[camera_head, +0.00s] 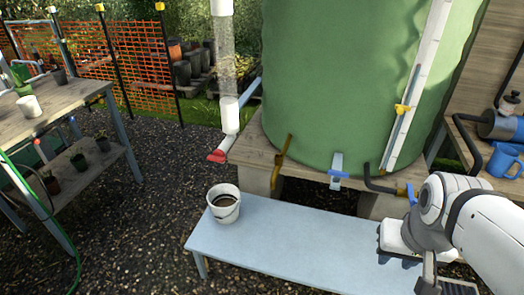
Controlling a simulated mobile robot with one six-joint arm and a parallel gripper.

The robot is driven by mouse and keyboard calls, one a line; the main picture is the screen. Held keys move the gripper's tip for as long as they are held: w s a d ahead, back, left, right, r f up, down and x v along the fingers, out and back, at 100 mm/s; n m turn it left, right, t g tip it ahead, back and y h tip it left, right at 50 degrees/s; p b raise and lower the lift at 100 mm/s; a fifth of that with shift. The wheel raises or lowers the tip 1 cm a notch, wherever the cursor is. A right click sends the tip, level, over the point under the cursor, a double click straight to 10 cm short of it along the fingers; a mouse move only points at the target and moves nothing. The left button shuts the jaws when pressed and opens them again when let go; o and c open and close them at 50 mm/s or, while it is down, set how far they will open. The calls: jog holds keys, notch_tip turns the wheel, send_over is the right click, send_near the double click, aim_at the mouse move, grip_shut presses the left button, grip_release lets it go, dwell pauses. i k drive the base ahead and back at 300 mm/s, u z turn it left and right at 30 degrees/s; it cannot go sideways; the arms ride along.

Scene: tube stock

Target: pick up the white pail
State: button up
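A white pail (224,209) stands upright near the left end of the pale blue bench (290,250). My gripper (398,245) is at the lower right, over the right end of the bench and well to the right of the pail. It is partly hidden by my own wrist, and its fingers are too unclear to tell whether they are open or shut. Nothing touches the pail.
A large green tank (345,80) on a wooden stand (250,150) rises behind the bench. A white downpipe with a red end (217,156) hangs behind the pail. A plant table (60,115) stands left, with another white container (29,106). A blue jug (505,162) is far right.

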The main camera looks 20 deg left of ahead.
aim_at(224, 200)
jog(key=u, duration=0.35)
jog(key=i, duration=1.3)
jog(key=u, duration=1.1)
jog(key=i, duration=0.5)
jog(key=u, duration=0.2)
jog(key=k, duration=0.7)
jog(key=u, duration=0.25)
jog(key=i, duration=0.7)
jog(key=z, duration=0.15)
